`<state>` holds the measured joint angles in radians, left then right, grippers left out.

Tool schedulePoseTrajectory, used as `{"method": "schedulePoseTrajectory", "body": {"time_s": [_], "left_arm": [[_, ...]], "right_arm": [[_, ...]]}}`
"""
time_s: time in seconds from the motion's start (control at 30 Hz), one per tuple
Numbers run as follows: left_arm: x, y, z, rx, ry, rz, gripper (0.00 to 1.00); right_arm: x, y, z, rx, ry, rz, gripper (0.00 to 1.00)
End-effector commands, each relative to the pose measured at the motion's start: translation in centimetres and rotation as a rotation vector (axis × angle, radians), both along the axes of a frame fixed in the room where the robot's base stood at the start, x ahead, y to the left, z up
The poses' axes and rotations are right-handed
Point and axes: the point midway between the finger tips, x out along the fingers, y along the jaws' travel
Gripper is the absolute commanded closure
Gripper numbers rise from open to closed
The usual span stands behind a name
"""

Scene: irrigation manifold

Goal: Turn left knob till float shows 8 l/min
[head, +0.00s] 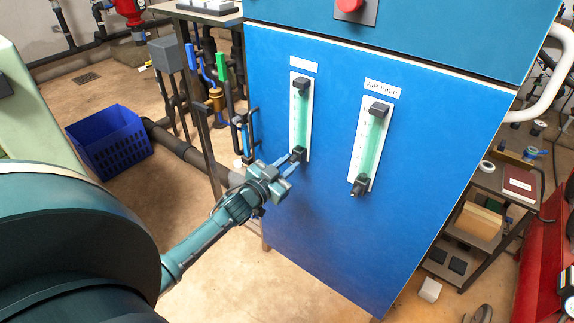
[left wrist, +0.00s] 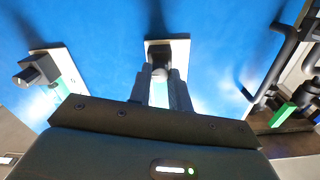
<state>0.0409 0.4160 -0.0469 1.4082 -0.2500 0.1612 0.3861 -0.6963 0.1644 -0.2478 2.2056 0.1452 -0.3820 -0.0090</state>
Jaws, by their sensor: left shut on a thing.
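The left flowmeter (head: 301,112), a green-tinted tube on a white scale plate, is mounted upright on the blue panel (head: 440,165). Its knob (left wrist: 160,72) is at the lower end and is mostly covered by my gripper in the head view. My left gripper (head: 294,164) is shut on this knob; in the left wrist view its two fingers (left wrist: 161,92) stand on either side of it. The float and the scale figures are too small to read. My right gripper is in neither view.
A second flowmeter (head: 371,142), labelled for air, hangs to the right, with its own black knob (head: 357,188). A red button (head: 349,5) sits above. Pipes and valves (head: 216,85) stand left of the panel. A blue crate (head: 108,142) is on the floor.

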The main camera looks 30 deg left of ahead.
Motion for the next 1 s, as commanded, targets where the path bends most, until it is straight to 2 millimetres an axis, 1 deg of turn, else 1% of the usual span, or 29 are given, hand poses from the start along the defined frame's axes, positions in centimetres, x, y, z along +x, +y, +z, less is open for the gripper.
{"method": "schedulePoseTrajectory", "body": {"time_s": [0.17,0.37,0.8,1.0], "left_arm": [[-0.01,-0.01,-0.01,0.062,-0.005,0.000,1.00],[-0.01,-0.01,-0.01,0.201,-0.016,0.001,1.00],[-0.02,-0.06,-0.14,0.613,-0.047,0.000,1.00],[-0.02,-0.05,-0.18,0.781,-0.059,0.000,1.00]], "right_arm": [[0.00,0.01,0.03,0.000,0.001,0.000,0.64],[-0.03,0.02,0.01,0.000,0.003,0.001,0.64],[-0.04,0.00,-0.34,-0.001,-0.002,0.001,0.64],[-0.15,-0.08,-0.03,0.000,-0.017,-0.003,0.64]]}}
